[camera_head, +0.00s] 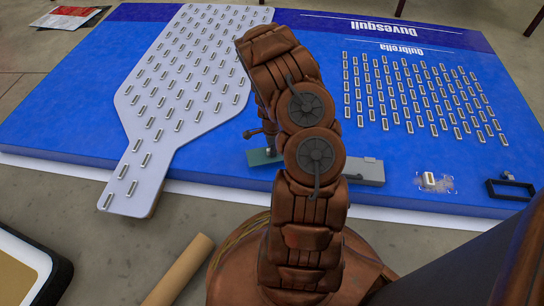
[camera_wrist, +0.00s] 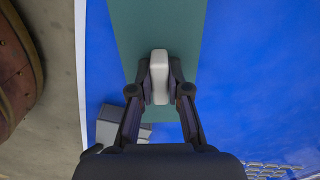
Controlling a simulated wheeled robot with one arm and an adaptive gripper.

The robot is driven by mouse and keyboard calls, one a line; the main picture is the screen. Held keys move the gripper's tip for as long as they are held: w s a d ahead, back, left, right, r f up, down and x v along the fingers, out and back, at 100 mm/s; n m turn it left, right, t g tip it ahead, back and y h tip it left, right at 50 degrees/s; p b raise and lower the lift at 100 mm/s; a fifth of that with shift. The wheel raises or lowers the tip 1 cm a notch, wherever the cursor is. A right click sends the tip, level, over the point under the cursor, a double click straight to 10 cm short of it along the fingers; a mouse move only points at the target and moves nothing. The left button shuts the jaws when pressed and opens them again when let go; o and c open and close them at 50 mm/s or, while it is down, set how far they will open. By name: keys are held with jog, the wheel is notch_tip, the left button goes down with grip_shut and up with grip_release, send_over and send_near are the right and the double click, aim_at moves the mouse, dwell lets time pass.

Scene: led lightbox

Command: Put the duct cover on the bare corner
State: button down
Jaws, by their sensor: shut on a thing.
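A flat teal plate (camera_head: 262,157) shows left of my arm, near the front edge of the blue panel; it looks to be the duct cover. In the wrist view the teal plate (camera_wrist: 185,25) carries a pale grey grip block (camera_wrist: 159,70). My gripper (camera_wrist: 160,92) is shut on this block, a finger on each side. In the head view my arm hides the fingers and part of the plate. I cannot tell whether the plate touches the panel. A grey box (camera_head: 365,173) lies right of my arm; its grey shape (camera_wrist: 108,126) also shows beside my left finger. I cannot single out the bare corner.
The blue panel (camera_head: 90,125) bears a white bottle-shaped piece (camera_head: 205,110) and several small modules (camera_head: 415,95). A loose module (camera_head: 428,179) and a black frame (camera_head: 510,189) lie at front right. A cardboard tube (camera_head: 180,270) and a black-edged tray (camera_head: 62,275) are at front left.

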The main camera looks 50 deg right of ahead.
jog(key=shift+f+b, duration=0.55)
jog(key=shift+f, duration=1.05)
jog(key=c, duration=1.1)
grip_release()
jog(key=shift+f, duration=0.1)
jog(key=shift+c, duration=0.2)
